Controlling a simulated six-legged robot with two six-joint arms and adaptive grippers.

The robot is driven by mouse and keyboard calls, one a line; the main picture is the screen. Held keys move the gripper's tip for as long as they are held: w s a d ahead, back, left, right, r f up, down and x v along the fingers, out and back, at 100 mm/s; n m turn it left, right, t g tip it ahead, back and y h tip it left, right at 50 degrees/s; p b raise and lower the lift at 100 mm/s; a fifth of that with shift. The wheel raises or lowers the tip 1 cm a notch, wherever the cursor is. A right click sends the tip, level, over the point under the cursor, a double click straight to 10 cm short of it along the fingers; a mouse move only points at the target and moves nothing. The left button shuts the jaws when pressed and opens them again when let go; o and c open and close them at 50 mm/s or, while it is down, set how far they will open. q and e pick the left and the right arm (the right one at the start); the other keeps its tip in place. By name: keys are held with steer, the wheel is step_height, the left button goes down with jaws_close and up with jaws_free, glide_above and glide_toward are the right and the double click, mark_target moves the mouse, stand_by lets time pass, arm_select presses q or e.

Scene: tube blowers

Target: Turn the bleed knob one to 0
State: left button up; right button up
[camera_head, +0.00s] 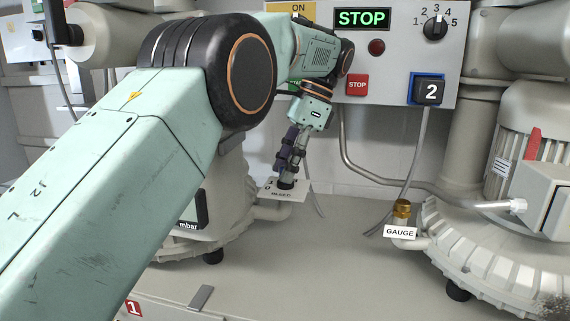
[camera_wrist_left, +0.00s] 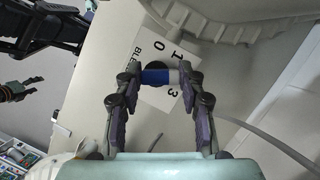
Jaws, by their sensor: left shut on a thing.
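The bleed knob (camera_wrist_left: 157,76) shows in the left wrist view as a short blue and dark cap between my left gripper's fingers. Its white label plate (camera_wrist_left: 160,45) carries 0, 1 and 3 and part of the word BLEED. My left gripper (camera_wrist_left: 156,80) is shut on the knob, one finger on each side. In the head view my left gripper (camera_head: 289,163) reaches down to the dark knob (camera_head: 286,184) above the label plate (camera_head: 285,193). The fingers hide part of it, and I cannot tell which number it points to. A small teal and dark part at the wrist view's left edge may be my right gripper (camera_wrist_left: 14,91).
A control panel (camera_head: 390,55) with a green STOP display, a dial and a button marked 2 is on the wall behind. A brass fitting (camera_head: 402,208) with a GAUGE label stands to the right.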

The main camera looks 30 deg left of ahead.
arm_select(q)
steer(key=shift+w+r, duration=0.15)
steer(key=shift+r, duration=0.15)
steer(key=o, duration=0.8)
steer(key=shift+c, duration=0.2)
steer(key=o, duration=0.4)
steer(key=shift+d+f, duration=0.2)
steer(key=shift+a, duration=0.2)
